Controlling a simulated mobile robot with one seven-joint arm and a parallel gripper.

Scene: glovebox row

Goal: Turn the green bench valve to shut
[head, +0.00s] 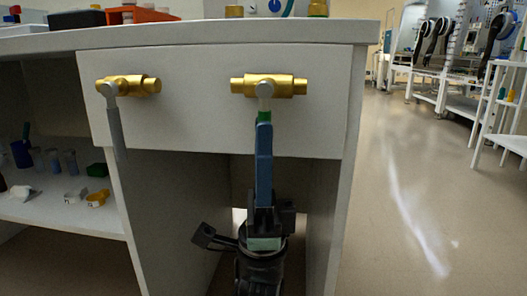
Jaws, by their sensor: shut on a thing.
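The green bench valve (284,86) is a brass body lying level on the white bench's front panel. Its lever hangs straight down, across the line of the body, and a short green part of it (264,117) shows above my fingers. My gripper (264,128) comes from below, pointing up, and is shut on the green lever. Its blue finger hides the lower part of the lever. A second brass valve (140,85) is to the left, with a grey lever (115,125) hanging down.
The bench panel (190,110) is just behind the valves, with an open space under it. A shelf (70,216) at the left holds small cups and other items. Orange bins (142,15) stand on the bench top. The floor (430,200) at the right is clear, up to a white rack (500,115).

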